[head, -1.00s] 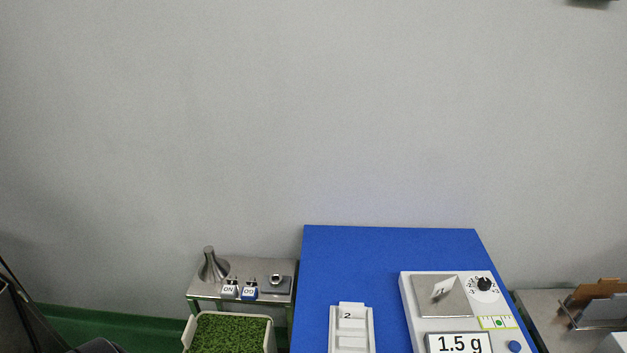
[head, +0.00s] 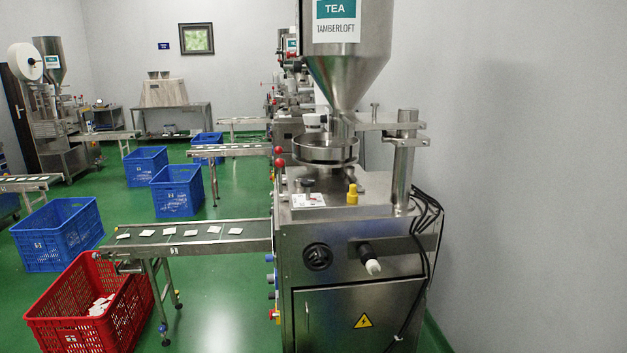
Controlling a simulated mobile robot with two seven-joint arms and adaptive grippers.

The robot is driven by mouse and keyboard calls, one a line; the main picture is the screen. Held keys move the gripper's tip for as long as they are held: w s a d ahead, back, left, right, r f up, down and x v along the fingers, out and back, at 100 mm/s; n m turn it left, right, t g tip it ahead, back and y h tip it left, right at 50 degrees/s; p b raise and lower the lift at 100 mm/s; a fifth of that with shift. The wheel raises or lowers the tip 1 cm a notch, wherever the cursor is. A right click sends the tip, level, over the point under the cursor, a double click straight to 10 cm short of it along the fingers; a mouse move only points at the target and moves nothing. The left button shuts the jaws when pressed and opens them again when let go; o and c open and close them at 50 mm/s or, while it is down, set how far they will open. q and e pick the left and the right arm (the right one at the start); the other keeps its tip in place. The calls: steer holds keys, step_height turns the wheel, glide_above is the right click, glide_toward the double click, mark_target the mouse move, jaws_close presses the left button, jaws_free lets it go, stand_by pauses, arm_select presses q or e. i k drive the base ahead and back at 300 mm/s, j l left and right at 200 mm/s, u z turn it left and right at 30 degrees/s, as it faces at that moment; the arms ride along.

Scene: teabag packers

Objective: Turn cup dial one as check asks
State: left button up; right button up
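A steel tea packing machine (head: 350,222) stands at the centre right in the head view. Its hopper (head: 347,75) bears a TEA TAMBERLOFT label, above a round steel pan (head: 325,150). A black round knob or handwheel (head: 318,257) is on its front panel, with a black, white-tipped handle (head: 370,264) to the right. A yellow part (head: 352,194) and a small white marked plate (head: 308,200) sit on its top. I cannot tell which part is cup dial one, nor read any setting. The check scale is out of view. Neither of my grippers shows.
A conveyor (head: 190,238) with several teabags runs left from the machine to a red crate (head: 80,318) holding teabags. Blue crates (head: 58,233) and other machines (head: 60,130) stand behind. Black cables hang on the machine's right side. Green floor (head: 225,315) is open in front of the conveyor.

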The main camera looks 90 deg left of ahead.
mark_target(308, 183)
steer(key=u, duration=2.8)
steer(key=i+l, duration=0.1)
steer(key=i, duration=0.15)
steer(key=u, duration=0.05)
